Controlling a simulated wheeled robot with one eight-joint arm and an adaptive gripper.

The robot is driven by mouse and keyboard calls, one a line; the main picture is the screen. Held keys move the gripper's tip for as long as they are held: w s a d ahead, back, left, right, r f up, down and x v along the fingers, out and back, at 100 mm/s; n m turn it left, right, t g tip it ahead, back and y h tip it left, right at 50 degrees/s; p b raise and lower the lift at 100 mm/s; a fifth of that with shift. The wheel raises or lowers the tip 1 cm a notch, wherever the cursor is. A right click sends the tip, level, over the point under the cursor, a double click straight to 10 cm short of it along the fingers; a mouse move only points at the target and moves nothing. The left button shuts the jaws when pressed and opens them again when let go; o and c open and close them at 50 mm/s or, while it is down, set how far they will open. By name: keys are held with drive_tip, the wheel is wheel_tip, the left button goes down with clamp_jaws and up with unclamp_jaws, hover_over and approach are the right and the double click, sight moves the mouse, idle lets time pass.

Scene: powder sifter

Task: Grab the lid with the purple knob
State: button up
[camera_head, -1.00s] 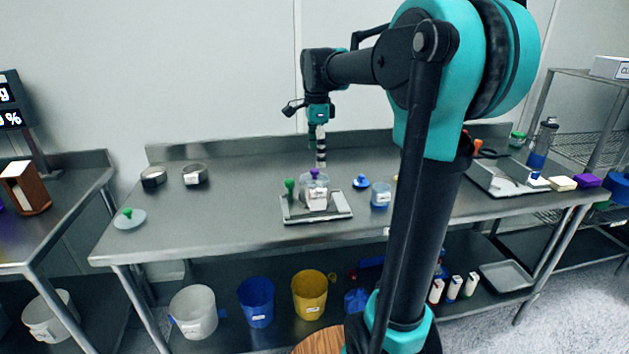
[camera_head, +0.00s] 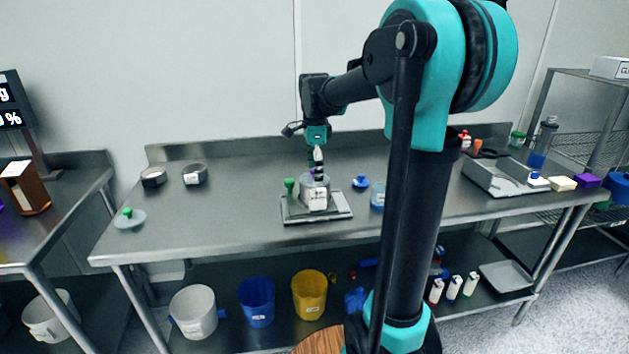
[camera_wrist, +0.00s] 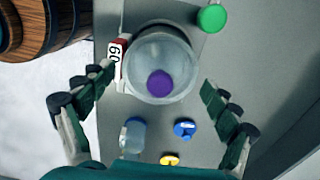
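The lid with the purple knob (camera_wrist: 160,83) sits in the wrist view as a pale round disc on top of a clear container (camera_head: 315,194). That container stands on a metal tray (camera_head: 336,212) on the steel table. My gripper (camera_wrist: 157,84) is open, one finger on each side of the lid, and neither finger is seen touching it.
A green knob (camera_head: 289,185) stands left of the container. A blue-knobbed lid (camera_head: 360,181) and a clear blue-tinted cup (camera_head: 377,196) are to its right. A white label with digits (camera_wrist: 116,62) is beside the lid.

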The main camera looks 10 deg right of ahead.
drive_tip(key=shift+s, duration=0.1)
drive_tip(key=c, duration=1.3)
drive_tip(key=shift+r, duration=0.1)
